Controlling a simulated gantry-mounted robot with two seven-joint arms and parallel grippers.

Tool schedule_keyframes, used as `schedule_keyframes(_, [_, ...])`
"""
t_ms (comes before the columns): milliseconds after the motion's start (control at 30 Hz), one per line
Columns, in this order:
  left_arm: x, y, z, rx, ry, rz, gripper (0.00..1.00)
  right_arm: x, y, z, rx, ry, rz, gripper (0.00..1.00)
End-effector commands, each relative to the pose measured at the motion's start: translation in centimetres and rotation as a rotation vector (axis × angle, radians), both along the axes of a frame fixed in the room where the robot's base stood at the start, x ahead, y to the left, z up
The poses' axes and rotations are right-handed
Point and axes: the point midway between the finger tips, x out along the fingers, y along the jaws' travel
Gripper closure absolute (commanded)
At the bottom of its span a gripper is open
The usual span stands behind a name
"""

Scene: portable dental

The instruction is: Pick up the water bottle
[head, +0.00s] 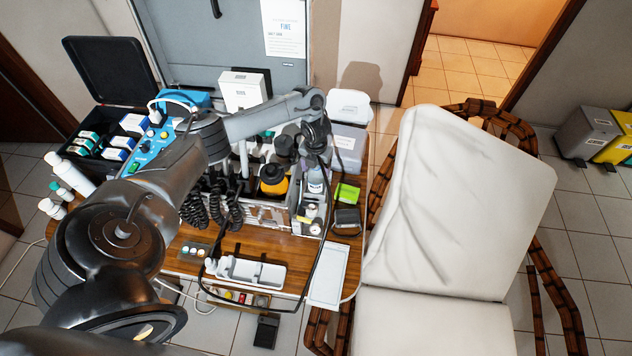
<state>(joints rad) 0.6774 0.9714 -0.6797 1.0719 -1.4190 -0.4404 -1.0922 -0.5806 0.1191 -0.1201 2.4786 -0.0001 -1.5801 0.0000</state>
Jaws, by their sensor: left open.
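A pale clear bottle with a bluish label (316,181), which looks like the water bottle, stands upright toward the right side of the wooden table (205,262). My left arm reaches in from the left over the table. My left gripper (317,158) points down just above the bottle and is open. The gripper hides the top of the bottle, and I cannot tell whether the fingers touch it. My right gripper is not in view.
A yellow-and-black container (273,180) and dark-capped bottles crowd close to the left. A metal holder with small jars (310,219) is in front. A white reclined chair (460,200) stands beside the table.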

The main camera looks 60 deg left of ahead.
Motion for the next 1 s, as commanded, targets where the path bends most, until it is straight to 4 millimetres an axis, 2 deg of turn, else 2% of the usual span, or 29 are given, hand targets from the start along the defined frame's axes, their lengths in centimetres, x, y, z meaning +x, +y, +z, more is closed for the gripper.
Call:
schedule_keyframes(233, [0.02,-0.03,-0.23,0.000,0.000,-0.002,0.31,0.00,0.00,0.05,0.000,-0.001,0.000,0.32])
schedule_keyframes(500, [0.03,-0.02,-0.21,0.000,0.000,-0.001,0.72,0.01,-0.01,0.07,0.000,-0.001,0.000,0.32])
schedule_keyframes(600, [0.03,-0.01,-0.20,0.000,-0.001,-0.001,0.84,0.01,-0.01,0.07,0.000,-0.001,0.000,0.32])
schedule_keyframes(1000, [0.08,0.03,0.48,0.000,-0.002,0.000,0.84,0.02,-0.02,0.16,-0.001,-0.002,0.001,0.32])
